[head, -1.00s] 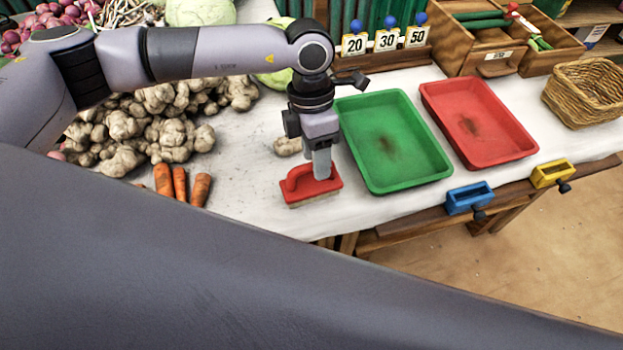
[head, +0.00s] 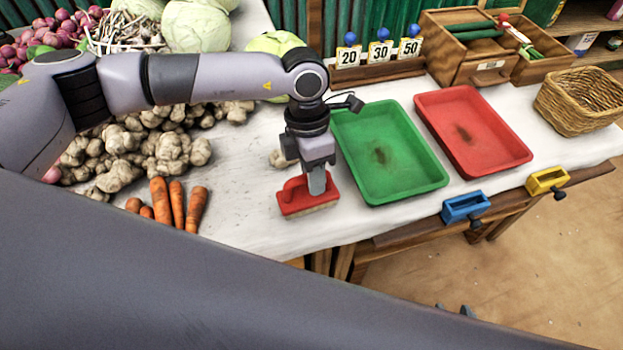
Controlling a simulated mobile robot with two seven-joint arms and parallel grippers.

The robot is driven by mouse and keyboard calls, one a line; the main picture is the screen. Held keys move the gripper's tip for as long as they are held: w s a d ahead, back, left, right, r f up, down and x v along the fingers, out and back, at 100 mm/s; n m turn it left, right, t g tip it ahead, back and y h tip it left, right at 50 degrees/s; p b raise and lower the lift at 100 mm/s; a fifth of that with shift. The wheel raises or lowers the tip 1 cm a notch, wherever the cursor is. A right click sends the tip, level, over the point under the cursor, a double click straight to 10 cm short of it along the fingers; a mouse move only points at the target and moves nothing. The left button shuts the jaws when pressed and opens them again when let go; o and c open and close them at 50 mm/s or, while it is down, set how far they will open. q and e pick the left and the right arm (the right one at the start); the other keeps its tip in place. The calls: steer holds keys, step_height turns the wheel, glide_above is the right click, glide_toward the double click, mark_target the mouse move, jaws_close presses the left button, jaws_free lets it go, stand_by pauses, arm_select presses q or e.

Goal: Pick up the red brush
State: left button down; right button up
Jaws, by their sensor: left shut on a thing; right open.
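The red brush (head: 294,196) has a red back and handle and pale bristles facing down. It is near the front edge of the white table, left of the green tray. My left gripper (head: 316,184) points down and is shut on the brush's handle. I cannot tell whether the bristles touch the table. Only the fingertips of my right gripper (head: 454,309) show, low in the view past my dark arm link; they are apart with nothing between them.
The green tray (head: 436,178) and red tray (head: 521,154) lie to the right. Carrots (head: 178,203) and a knobbly heap (head: 170,150) are left. A potato-like lump (head: 279,159) sits behind the brush. Blue (head: 464,207) and yellow (head: 546,181) clamps line the front edge.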

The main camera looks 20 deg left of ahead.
arm_select(q)
step_height(320, 180, up, 20)
steer(key=shift+f, duration=0.15)
steer(key=c, duration=1.5)
jaws_free()
jaws_close()
steer(key=shift+w+f, duration=0.1)
